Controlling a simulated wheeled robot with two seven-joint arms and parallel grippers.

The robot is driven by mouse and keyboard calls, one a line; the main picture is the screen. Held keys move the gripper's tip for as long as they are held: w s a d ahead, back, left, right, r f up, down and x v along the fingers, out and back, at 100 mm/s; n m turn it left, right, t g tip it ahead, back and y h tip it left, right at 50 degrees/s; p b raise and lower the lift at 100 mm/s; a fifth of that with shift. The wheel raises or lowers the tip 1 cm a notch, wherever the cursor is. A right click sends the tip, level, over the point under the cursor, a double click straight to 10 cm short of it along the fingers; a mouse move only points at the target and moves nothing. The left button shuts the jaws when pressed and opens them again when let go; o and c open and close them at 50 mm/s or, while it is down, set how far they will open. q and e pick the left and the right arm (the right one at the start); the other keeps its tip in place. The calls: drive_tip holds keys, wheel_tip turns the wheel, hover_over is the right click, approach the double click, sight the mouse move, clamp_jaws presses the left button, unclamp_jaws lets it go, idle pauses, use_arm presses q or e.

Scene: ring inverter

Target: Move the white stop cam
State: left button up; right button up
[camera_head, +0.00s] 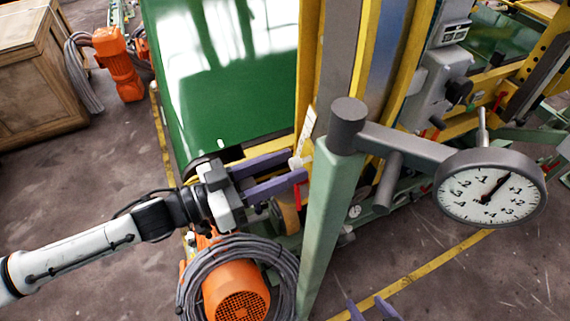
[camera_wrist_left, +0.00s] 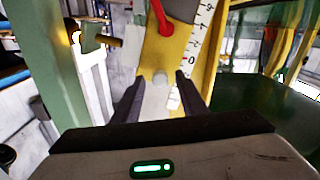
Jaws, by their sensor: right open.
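A small white piece, which looks like the stop cam (camera_head: 296,161), sits on the yellow upright beside a ruled scale. In the left wrist view the white cam (camera_wrist_left: 160,77) has a round end and lies between the fingertips, with visible gaps on both sides. My left gripper (camera_head: 297,166) is open, its two purple fingers pointing at the upright. I cannot tell how deep the cam is between them. My right gripper (camera_head: 371,308) shows only as two spread purple fingertips at the bottom edge of the head view, empty.
A green post (camera_head: 328,220) with a round dial gauge (camera_head: 490,188) stands just right of the left gripper. A red lever (camera_wrist_left: 163,18) is close to the cam. An orange motor (camera_head: 236,292) with coiled cable lies below. A green panel (camera_head: 225,80) is behind.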

use_arm(q)
drive_tip(key=b+v, duration=0.1)
drive_tip(key=v, duration=0.8)
drive_tip(key=shift+s+a, duration=0.25)
drive_tip(key=shift+a, duration=0.1)
